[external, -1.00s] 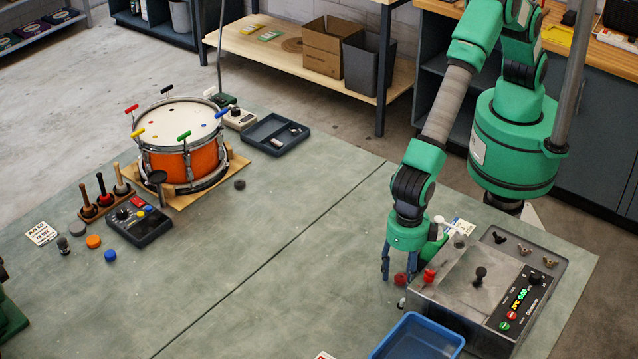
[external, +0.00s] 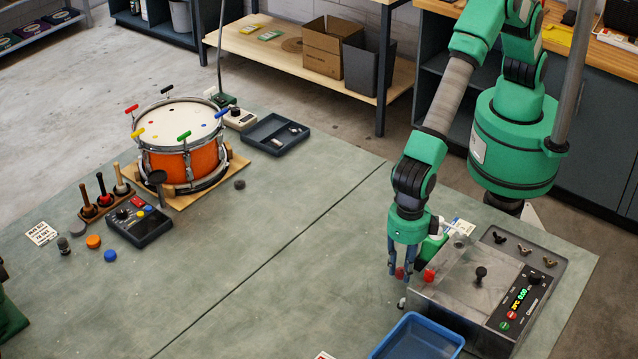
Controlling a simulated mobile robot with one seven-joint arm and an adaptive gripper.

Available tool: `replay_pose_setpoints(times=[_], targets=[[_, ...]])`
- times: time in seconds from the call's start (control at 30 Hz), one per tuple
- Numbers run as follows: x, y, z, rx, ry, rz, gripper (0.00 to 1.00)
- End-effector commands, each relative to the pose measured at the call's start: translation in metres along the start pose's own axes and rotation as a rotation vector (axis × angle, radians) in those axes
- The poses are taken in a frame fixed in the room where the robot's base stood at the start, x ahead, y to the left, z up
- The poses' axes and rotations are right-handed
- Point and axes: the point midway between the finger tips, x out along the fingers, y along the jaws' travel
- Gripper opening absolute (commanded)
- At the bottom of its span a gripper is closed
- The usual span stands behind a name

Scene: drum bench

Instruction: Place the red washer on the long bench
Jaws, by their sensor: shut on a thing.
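A small round red piece, which looks like the red washer (external: 400,273), sits between the fingertips of my gripper (external: 402,269). My gripper points down and is shut on it, at the left side of the grey machine (external: 450,292). The fingers partly hide the piece, and I cannot tell whether it is clear of the surface below. The green-grey worktable (external: 290,230) lies under my gripper.
A second red knob-like piece (external: 429,276) is just right of my fingers. A blue bin (external: 418,338) stands in front of the machine. An orange drum (external: 180,165) and a dark tray (external: 275,135) are at the far left of the worktable. Its middle is clear.

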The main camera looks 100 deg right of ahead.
Motion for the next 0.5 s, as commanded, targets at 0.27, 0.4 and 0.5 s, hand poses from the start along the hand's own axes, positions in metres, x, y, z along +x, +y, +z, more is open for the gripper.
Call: replay_pose_setpoints(times=[0.27, 0.4, 0.5], targets=[[-0.045, 0.001, 0.0, 0.0, 0.0, 0.002, 0.17], [-0.064, 0.0, 0.0, 0.0, 0.0, 0.001, 0.17], [-0.072, 0.0, 0.0, 0.0, 0.0, 0.001, 0.17]])
